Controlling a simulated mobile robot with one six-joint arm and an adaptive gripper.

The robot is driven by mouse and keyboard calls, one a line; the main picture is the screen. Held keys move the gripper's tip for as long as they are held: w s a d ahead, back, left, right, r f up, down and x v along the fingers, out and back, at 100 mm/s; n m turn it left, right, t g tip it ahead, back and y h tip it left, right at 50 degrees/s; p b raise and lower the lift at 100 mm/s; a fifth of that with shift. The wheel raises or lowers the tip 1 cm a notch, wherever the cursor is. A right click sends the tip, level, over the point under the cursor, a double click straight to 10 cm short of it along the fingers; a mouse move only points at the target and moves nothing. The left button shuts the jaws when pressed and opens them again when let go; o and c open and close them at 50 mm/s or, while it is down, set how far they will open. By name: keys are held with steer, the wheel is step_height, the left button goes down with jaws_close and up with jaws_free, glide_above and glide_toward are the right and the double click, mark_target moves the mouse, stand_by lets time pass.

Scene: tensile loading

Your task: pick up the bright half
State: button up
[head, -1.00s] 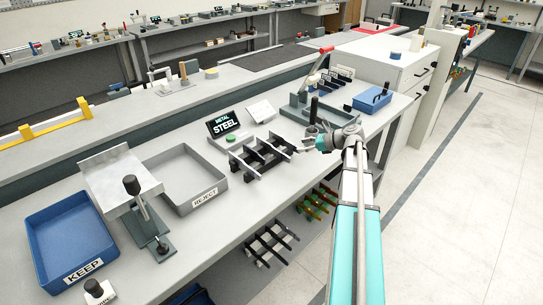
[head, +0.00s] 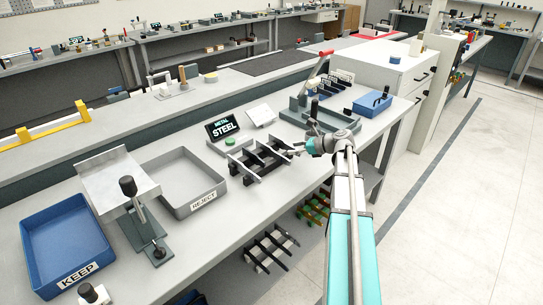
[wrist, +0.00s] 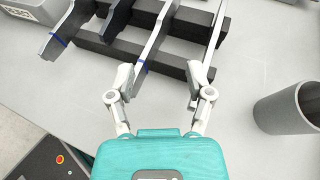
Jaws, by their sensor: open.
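A black rack (head: 246,170) on the bench holds several flat metal pieces laid across its bars. In the wrist view the rack bar (wrist: 180,67) lies just beyond my fingertips. A pale silver piece (wrist: 157,38) with a blue mark near its end points down between my fingers. Another pale piece (wrist: 213,42) ends by the right finger. Darker grey pieces (wrist: 68,26) lie to the left. I cannot tell for sure which piece is the bright half. My gripper (wrist: 161,82) is open and empty; in the head view it is at the rack's right end (head: 296,152).
A grey cup (wrist: 287,108) stands right of my gripper. A display reading "METAL STEEL" (head: 222,128) is behind the rack. The grey REJECT tray (head: 168,206) and blue KEEP tray (head: 32,262) are to the left. A blue bin (head: 372,103) is at the right.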

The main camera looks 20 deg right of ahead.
mark_target(273, 151)
steer(key=shift+b+x, duration=0.45)
steer(key=shift+x, duration=1.4)
steer(key=shift+w, duration=0.1)
steer(key=shift+b+x, duration=0.85)
steer(key=shift+x, duration=1.7)
steer(key=shift+a+r, duration=0.15)
jaws_close()
